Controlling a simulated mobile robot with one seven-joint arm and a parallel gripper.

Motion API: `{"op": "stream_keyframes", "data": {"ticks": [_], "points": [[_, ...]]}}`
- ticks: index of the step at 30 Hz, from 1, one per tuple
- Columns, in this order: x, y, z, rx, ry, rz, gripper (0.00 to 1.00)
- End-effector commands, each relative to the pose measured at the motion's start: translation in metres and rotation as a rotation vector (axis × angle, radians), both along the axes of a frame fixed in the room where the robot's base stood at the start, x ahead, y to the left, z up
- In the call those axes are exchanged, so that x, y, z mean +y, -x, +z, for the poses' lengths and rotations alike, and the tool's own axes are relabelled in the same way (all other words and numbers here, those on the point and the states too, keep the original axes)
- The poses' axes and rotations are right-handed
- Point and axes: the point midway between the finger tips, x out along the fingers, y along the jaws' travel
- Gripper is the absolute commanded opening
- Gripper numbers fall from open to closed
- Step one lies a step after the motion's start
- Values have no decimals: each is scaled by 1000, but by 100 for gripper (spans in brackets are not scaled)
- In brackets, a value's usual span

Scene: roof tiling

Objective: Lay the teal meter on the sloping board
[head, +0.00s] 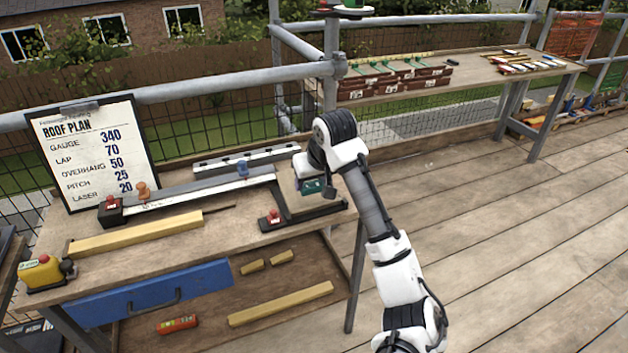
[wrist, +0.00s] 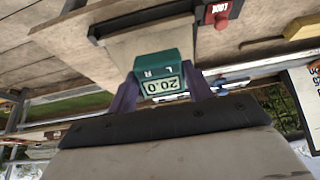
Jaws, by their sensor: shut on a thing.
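The teal meter (head: 312,187) is between the fingers of my gripper (head: 318,184), over the sloping board. In the wrist view the meter (wrist: 160,68) is gripped between both fingers (wrist: 160,92), its display showing 20.0 upside down. The sloping board (head: 288,192) is a tan panel with a dark frame at the right end of the workbench. It also shows in the wrist view (wrist: 126,48), just beyond the meter. I cannot tell whether the meter touches the board. My wrist hides part of the board in the head view.
The workbench (head: 190,245) holds a roof plan clipboard (head: 95,150), a long rule with orange and blue pegs, a timber batten (head: 135,233) and a red-topped block (head: 272,218). A yellow device (head: 42,272) stands at the left. A second table with tiles is behind.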

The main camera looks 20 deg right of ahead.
Motion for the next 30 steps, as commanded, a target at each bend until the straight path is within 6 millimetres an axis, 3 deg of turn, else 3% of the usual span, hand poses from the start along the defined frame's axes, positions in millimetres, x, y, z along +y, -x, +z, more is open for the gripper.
{"op": "stream_keyframes", "data": {"ticks": [16,30], "points": [[1,-13,-36,-1,3,-2,32],[0,-16,-43,-1,6,-2,32]]}}
